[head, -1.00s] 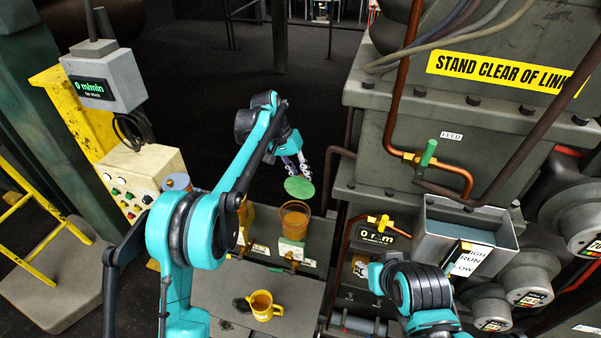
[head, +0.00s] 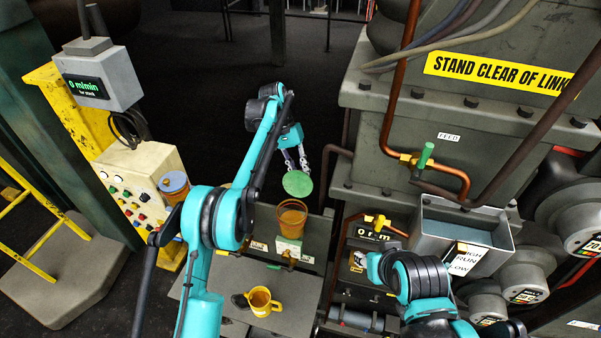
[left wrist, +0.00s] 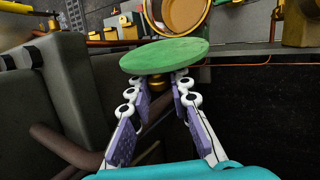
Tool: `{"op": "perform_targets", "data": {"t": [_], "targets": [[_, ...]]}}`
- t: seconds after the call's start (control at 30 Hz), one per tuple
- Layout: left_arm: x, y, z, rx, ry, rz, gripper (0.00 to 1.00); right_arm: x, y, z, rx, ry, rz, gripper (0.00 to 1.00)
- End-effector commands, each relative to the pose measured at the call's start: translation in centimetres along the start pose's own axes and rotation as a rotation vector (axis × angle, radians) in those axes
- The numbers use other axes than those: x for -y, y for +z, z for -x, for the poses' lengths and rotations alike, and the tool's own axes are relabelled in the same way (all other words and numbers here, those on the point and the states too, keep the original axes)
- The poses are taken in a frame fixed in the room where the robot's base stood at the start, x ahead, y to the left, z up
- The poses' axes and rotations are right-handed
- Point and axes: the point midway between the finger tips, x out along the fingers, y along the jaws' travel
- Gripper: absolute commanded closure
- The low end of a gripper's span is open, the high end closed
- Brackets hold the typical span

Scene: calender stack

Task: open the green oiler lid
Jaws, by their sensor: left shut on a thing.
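The green lid (head: 297,184) is a flat round disc held by my left gripper (head: 296,166). In the left wrist view the green lid (left wrist: 165,55) sits across the fingertips, and the left gripper (left wrist: 157,84) is shut on a brass-coloured knob under it. The orange oiler cup (head: 291,218) stands open on the grey trough, with amber contents visible inside. The lid is apart from the cup, above and slightly behind it. In the left wrist view the cup's open mouth (left wrist: 178,14) shows beyond the lid. My right arm is at the lower right; its gripper is not in view.
A blue-lidded oiler (head: 175,186) is left of my left arm. A copper pipe with a green-handled valve (head: 425,155) and a grey hopper (head: 462,235) are at right.

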Motion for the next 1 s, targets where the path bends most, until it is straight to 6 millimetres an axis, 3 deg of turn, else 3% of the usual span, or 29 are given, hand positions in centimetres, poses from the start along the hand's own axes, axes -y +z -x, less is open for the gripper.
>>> {"op": "perform_targets", "data": {"t": [0.03,0.07,0.1,0.13,0.53,0.9,1.0], "targets": [[0.0,-0.1,-0.1,-0.001,-0.001,0.0,1.0,0.0,0.0,0.0,0.0,0.0,0.0,0.6],[0.0,-0.1,-0.1,-0.001,-0.001,0.0,0.74,0.0,0.0,0.0,0.0,0.0,0.0,0.6],[0.0,-0.1,-0.1,-0.001,-0.001,-0.001,0.64,0.0,0.0,0.0,0.0,0.0,0.0,0.6],[0.0,-0.1,-0.1,-0.001,-0.001,-0.001,0.62,0.0,0.0,0.0,0.0,0.0,0.0,0.6],[-0.3,0.2,0.7,0.0,0.0,-0.001,0.62,0.0,0.0,0.0,0.0,0.0,0.0,0.6],[-2.9,1.9,7.0,0.0,0.0,-0.001,0.62,0.0,0.0,0.0,0.0,0.0,0.0,0.6],[-3.2,1.9,7.7,-0.001,0.0,-0.001,0.62,0.0,0.0,0.0,0.0,0.0,0.0,0.6]]}}
